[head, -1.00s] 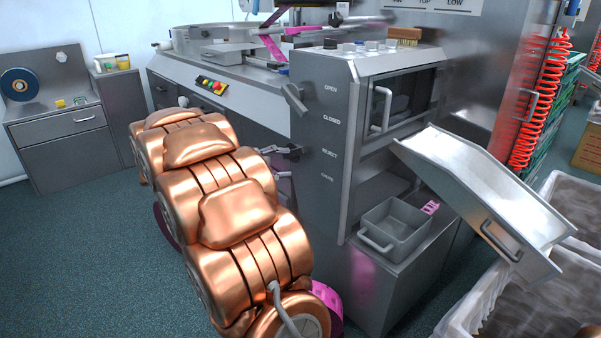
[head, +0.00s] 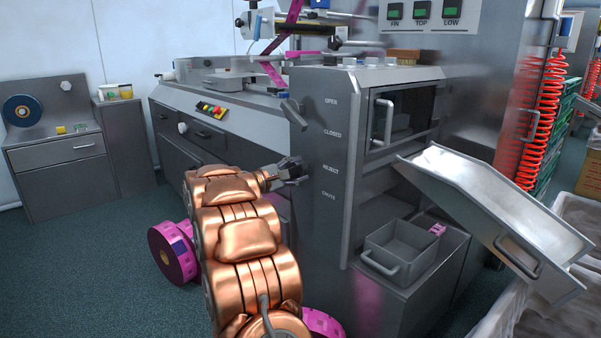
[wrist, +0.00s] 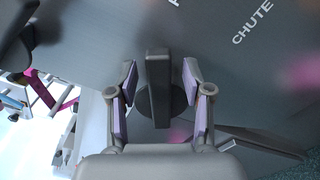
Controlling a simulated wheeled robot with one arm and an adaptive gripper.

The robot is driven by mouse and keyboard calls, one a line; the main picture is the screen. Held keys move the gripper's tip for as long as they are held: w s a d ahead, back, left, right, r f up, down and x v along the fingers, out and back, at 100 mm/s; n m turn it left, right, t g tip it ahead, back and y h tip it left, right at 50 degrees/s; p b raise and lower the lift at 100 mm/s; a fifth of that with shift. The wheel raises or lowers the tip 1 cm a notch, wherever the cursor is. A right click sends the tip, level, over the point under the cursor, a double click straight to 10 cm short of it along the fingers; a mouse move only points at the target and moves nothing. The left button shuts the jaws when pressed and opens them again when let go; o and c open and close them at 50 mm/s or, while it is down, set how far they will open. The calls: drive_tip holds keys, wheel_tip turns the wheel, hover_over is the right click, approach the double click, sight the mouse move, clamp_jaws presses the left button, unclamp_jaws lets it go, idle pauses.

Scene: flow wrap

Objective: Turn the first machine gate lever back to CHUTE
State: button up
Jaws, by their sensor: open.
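The gate lever (wrist: 158,80) is a dark grey bar on a round hub in the wrist view. It points up the picture, toward a cut-off letter; the word CHUTE is off to its upper right. My gripper (wrist: 157,88) is open, with one purple-padded finger on each side of the lever and a gap visible at both pads. In the head view my gripper (head: 296,169) is at the machine's side panel (head: 335,225), left of the REJECT label and above CHUTE. It hides the lever there.
Another lever (head: 294,114) sits above my gripper, by OPEN and CLOSED. A sloping metal chute (head: 495,205) and a grey bin (head: 400,245) are to the right. A pink roll (head: 172,253) is left of my arm. Open floor lies at the left.

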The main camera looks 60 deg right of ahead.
drive_tip(key=shift+s+d, duration=0.2)
drive_tip(key=shift+d, duration=0.5)
drive_tip(key=shift+c, duration=0.3)
clamp_jaws()
